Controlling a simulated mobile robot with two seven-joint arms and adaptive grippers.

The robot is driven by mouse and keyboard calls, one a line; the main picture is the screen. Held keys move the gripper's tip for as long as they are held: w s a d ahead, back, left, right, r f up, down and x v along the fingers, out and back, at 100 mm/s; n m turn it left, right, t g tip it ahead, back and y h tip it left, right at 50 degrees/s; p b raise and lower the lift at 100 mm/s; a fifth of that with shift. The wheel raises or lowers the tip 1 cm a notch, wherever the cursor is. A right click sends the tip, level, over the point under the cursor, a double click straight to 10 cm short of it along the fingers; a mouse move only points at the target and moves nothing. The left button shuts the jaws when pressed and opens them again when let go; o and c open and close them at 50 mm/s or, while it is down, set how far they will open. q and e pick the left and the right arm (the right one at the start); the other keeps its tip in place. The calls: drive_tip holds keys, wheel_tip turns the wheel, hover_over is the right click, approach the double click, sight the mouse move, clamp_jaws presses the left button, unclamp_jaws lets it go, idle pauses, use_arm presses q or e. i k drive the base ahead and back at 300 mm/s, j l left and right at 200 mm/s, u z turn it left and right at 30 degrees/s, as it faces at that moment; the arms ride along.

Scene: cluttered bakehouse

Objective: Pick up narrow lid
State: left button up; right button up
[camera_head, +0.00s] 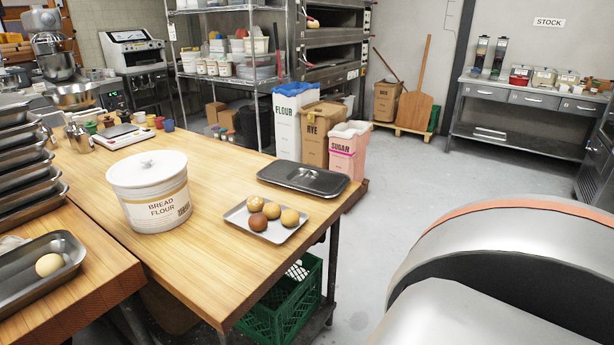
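A dark grey rectangular metal lid (303,179) lies flat near the right edge of the wooden table (210,255), with a raised rim and a recessed middle.
A small tray (237,218) with several round buns stands just in front of the metal lid. Flour, rye and sugar bins (346,152) stand behind the table's right end. A green crate (283,312) is below. Close grey curved surfaces block the lower right.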

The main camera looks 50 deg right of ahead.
sight(324, 183)
drive_tip(key=l+u, duration=0.1)
drive_tip(key=l, duration=0.3)
drive_tip(key=k+l, duration=0.15)
drive_tip(key=l, duration=0.25)
drive_tip(key=k+l+u, duration=0.15)
drive_tip(key=l, duration=0.3)
drive_tip(key=l+u, duration=0.1)
drive_tip(key=l, duration=0.3)
drive_tip(key=k+l, duration=0.15)
drive_tip(key=l, duration=0.25)
drive_tip(key=k+l+u, duration=0.15)
drive_tip(key=l, duration=0.25)
drive_tip(key=k+l+u, duration=0.1)
drive_tip(key=l, duration=0.25)
